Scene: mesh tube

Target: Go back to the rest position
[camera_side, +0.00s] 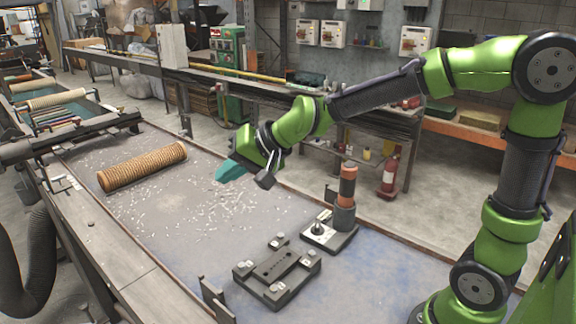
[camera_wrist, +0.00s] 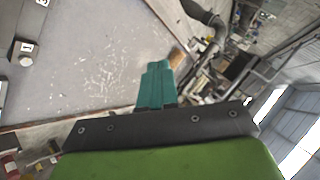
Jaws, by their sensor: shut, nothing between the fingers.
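My gripper (camera_side: 229,171) hangs above the far side of the table, at the end of my green arm, with its teal fingers pointing left and slightly down. The fingers are together with nothing between them. In the wrist view the teal fingers (camera_wrist: 157,84) show as one closed block against the table and floor. A tan mesh tube (camera_side: 143,166) lies on its side on the table, to the left of my gripper and apart from it.
A dark fixture plate (camera_side: 277,272) and a small base with an orange and black post (camera_side: 346,190) stand on the near right of the table (camera_side: 150,215). White chips are scattered mid-table. A shelf bench (camera_side: 270,85) runs behind. A red extinguisher (camera_side: 389,175) stands beyond the table.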

